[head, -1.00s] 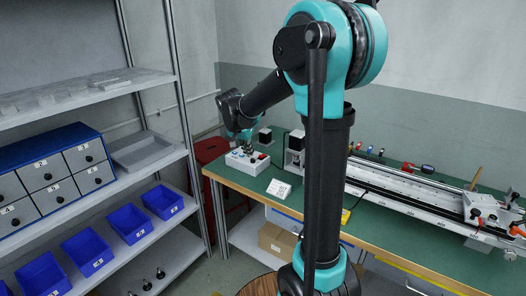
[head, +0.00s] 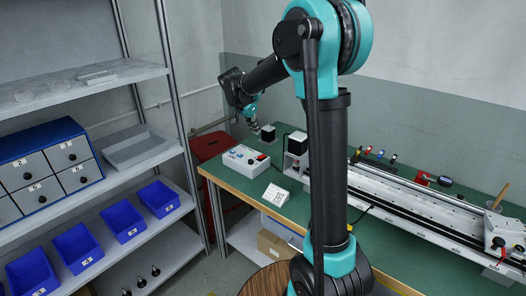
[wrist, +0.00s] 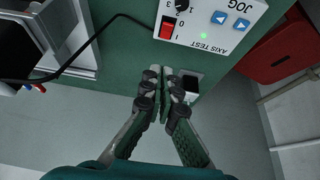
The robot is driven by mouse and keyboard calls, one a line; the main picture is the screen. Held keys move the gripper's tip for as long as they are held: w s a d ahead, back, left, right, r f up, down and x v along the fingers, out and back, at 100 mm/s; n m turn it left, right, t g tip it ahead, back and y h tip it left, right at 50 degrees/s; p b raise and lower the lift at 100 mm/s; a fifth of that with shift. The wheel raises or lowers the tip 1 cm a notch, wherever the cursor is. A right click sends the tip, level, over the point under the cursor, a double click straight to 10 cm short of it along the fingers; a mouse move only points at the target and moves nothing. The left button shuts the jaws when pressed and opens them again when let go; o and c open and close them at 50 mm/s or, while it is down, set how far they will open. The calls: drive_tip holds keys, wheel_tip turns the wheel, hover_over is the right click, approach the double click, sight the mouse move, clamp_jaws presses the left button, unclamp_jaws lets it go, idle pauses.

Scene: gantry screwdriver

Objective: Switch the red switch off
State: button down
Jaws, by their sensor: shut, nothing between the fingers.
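The red switch (wrist: 167,28) is a rocker on a white control box (wrist: 205,45) labelled AXIS TEST and JOG, upside down in the wrist view. A green light (wrist: 204,36) glows on the box. Which way the rocker is tilted is hard to tell. In the head view the control box (head: 240,165) stands at the left end of the green workbench, with a small red spot (head: 262,157) on it. My gripper (head: 254,128) is above the box's far side, apart from it. In the wrist view my gripper (wrist: 165,72) is shut and empty, below the switch in the picture.
Black-topped blocks (head: 297,143) and a long rail (head: 430,215) lie to the right. A black cable (wrist: 90,50) runs to the box. A red cabinet (head: 212,147) stands beyond the bench's left end.

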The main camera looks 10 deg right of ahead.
hover_over(263, 157)
wheel_tip(263, 157, down, 9)
drive_tip(key=shift+w+f, duration=0.1)
drive_tip(key=shift+f, duration=0.05)
drive_tip(key=shift+s+a+f, duration=0.2)
drive_tip(key=shift+a+f, duration=0.05)
drive_tip(key=shift+f, duration=0.3)
drive_tip(key=shift+s+a+f, duration=0.15)
drive_tip(key=shift+a+f, duration=0.05)
drive_tip(key=shift+f, duration=0.35)
drive_tip(key=shift+s+a+f, duration=0.15)
drive_tip(key=shift+f, duration=0.5)
drive_tip(key=shift+s+a+f+t+h, duration=0.15)
drive_tip(key=shift+a+f+t+h, duration=0.05)
drive_tip(key=shift+f+t+h, duration=0.1)
drive_tip(key=shift+d, duration=0.1)
